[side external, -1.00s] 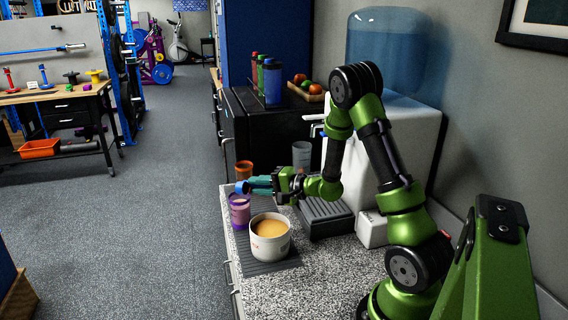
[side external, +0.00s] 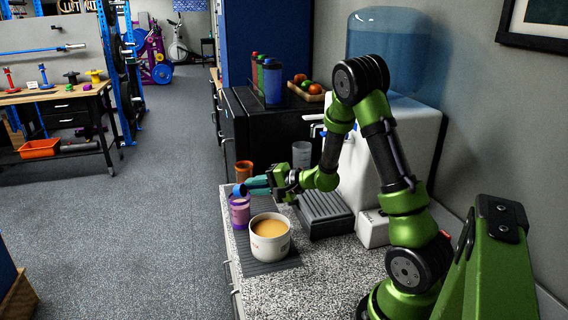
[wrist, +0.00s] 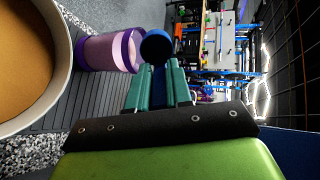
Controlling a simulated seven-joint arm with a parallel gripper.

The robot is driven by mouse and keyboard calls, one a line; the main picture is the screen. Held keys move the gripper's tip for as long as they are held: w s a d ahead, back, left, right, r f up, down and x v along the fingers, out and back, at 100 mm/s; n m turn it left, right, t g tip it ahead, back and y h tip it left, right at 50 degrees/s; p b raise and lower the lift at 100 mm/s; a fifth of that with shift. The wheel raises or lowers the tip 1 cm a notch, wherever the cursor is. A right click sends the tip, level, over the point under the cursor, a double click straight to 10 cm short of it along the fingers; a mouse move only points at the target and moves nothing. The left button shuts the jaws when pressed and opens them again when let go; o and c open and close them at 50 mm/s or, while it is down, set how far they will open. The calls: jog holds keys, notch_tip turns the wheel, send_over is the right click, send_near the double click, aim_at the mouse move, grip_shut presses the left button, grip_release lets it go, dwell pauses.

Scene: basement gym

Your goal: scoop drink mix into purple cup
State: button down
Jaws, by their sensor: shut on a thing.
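The purple cup (side external: 239,212) stands upright on a dark grey ribbed mat near the counter's left edge. It also shows in the wrist view (wrist: 105,52), with purple bands and a paler middle. A white tub (side external: 270,246) of tan drink mix (side external: 270,228) stands beside it, nearer the camera. My gripper (side external: 256,184) has teal fingers shut on a blue scoop (side external: 240,190), which is just above the purple cup's rim. In the wrist view the scoop (wrist: 156,46) is beyond my gripper (wrist: 158,75), close beside the cup. I cannot tell what the scoop holds.
An orange cup (side external: 244,171) stands behind the purple cup. A clear cup (side external: 302,154) and a dark drip tray (side external: 325,213) are to the right, before the water dispenser (side external: 385,150). The speckled counter's front (side external: 310,280) is clear.

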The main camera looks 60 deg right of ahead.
jog(key=w+a+r+n+g+y, duration=0.1)
jog(key=w+a+r+n+g, duration=0.1)
jog(key=a+r+n+g, duration=0.3)
jog(key=w+a+n+g+y, duration=0.2)
jog(key=w+a+g, duration=0.15)
jog(key=a, duration=0.45)
jog(key=s+d+r+m+g+h, duration=0.1)
jog(key=d+r+m+g+h, duration=0.1)
jog(key=d+m, duration=0.4)
jog(key=d+r+m+g+h, duration=0.2)
jog(key=d+m, duration=0.4)
jog(key=m, duration=0.5)
jog(key=shift+s+d+r+m+g+h, duration=0.35)
jog(key=shift+g+h, duration=0.25)
jog(key=shift+g, duration=0.15)
